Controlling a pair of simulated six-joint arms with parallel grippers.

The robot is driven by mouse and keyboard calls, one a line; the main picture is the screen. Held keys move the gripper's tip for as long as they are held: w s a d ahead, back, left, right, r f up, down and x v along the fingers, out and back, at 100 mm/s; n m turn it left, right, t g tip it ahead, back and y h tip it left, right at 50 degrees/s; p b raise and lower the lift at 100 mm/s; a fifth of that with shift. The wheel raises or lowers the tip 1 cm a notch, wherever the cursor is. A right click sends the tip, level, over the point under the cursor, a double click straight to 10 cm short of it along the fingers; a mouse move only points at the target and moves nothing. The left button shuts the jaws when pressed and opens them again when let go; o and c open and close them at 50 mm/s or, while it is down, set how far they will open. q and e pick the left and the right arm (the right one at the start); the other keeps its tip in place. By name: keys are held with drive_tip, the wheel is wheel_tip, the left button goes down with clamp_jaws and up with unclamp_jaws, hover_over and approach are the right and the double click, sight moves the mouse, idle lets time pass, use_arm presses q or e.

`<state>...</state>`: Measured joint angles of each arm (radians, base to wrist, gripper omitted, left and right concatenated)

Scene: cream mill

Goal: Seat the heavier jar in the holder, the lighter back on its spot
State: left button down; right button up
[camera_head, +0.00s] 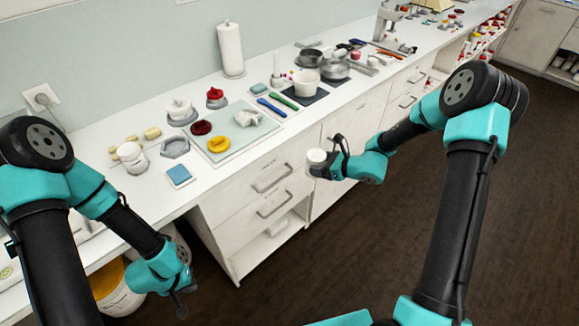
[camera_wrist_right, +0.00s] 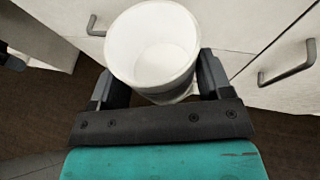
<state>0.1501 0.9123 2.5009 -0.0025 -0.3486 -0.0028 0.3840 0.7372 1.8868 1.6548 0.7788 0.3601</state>
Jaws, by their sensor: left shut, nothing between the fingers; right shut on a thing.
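My right gripper (camera_head: 328,163) is shut on a white jar (camera_head: 316,158), held upright in the air in front of the drawers. In the right wrist view the jar (camera_wrist_right: 153,45) sits between the fingers, and its round top looks like an open, pale hollow. Another white jar (camera_head: 131,157) stands on the counter at the left. A grey angular piece (camera_head: 175,147), perhaps the holder, lies to its right; I cannot tell for sure. My left gripper (camera_head: 182,302) is shut and empty, low in front of the counter, below its top. Weights cannot be seen.
A blue square (camera_head: 179,175) lies near the counter's front edge. A pale board (camera_head: 238,148) bears red, yellow and white pieces. A paper roll (camera_head: 231,50), pots (camera_head: 334,69) and tools stand farther back. Drawer handles (camera_head: 273,204) project below the counter; buckets (camera_head: 118,293) stand under its left end.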

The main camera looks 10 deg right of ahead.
drive_tip(key=w+d+r+m+t+h, duration=0.1)
drive_tip(key=w+d+r+m+h, duration=0.1)
drive_tip(key=d+r, duration=0.6)
drive_tip(key=w+d+r+m+t+h, duration=0.2)
drive_tip(key=w+d+r+m+h, duration=0.1)
drive_tip(key=d+r, duration=0.5)
drive_tip(key=shift+m+h, duration=0.3)
drive_tip(key=shift+w, duration=0.15)
